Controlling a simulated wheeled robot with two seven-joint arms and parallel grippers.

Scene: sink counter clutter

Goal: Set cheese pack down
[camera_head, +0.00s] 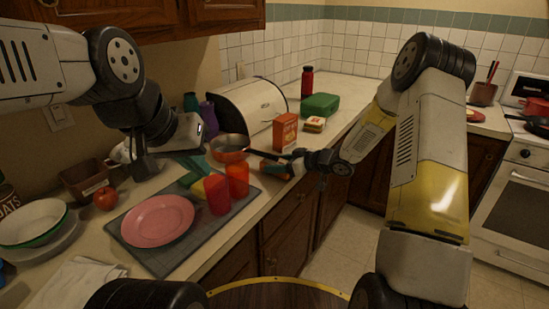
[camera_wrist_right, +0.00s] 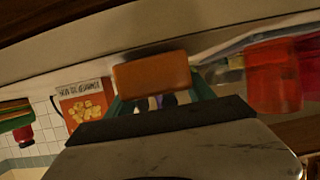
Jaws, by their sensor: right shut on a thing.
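The cheese pack (camera_wrist_right: 152,75) is an orange block in the right wrist view. It sits between the teal fingers of my right gripper (camera_wrist_right: 160,98), which is shut on it. In the head view the right gripper (camera_head: 281,165) reaches to the counter's front edge, right of the cups, and the pack shows only as a small orange patch. I cannot tell whether the pack touches the counter. My left gripper (camera_head: 143,165) hangs above the counter at the left, near the red apple; its finger opening is unclear.
Orange cups (camera_head: 238,180) and a pink plate (camera_head: 158,220) stand on a grey mat (camera_head: 178,256). A pan (camera_head: 230,146) is behind the cups. A cracker box (camera_head: 285,131), a small sandwich-like item (camera_head: 314,124) and a green container (camera_head: 320,105) stand farther back. Some counter beyond is bare.

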